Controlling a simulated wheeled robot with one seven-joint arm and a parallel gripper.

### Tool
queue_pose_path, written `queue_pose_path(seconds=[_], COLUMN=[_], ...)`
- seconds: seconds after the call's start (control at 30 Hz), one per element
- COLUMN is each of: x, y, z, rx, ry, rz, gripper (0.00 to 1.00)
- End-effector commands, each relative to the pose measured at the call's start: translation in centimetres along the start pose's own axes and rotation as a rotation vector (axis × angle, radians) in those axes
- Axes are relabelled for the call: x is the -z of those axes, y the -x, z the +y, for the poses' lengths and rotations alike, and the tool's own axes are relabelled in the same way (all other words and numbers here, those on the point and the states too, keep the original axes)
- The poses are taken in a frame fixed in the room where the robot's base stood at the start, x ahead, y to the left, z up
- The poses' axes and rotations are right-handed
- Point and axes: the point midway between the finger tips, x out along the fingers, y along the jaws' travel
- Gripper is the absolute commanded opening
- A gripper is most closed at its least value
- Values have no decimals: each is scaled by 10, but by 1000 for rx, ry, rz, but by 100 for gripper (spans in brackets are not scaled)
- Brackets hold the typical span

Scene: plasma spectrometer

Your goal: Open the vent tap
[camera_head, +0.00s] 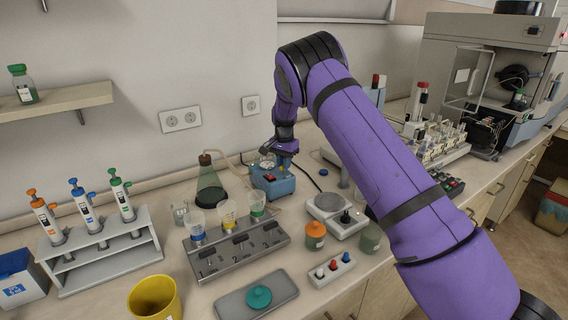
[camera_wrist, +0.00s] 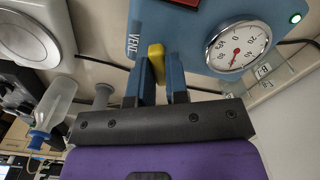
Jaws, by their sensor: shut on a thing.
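The yellow vent tap (camera_wrist: 156,60) sticks out beside that word. My gripper (camera_wrist: 161,72) is shut on the tap, with one blue finger on each side of it. In the head view my gripper (camera_head: 284,146) is over the pump, and the fingers are small and partly hidden there.
A dark flask (camera_head: 209,187) with a hose stands left of the pump. A metal manifold (camera_head: 236,250) with several cups is in front. A balance (camera_head: 335,212) and an orange-lidded jar (camera_head: 315,236) are to the right. A pipette rack (camera_head: 101,258) stands at left.

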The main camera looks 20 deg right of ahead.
Motion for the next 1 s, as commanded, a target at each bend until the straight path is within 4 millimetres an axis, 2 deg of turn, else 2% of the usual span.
queue_pose_path(seconds=[1.0], x=[1], y=[1], z=[0], rx=[2], ry=[924], rz=[2], gripper=[0])
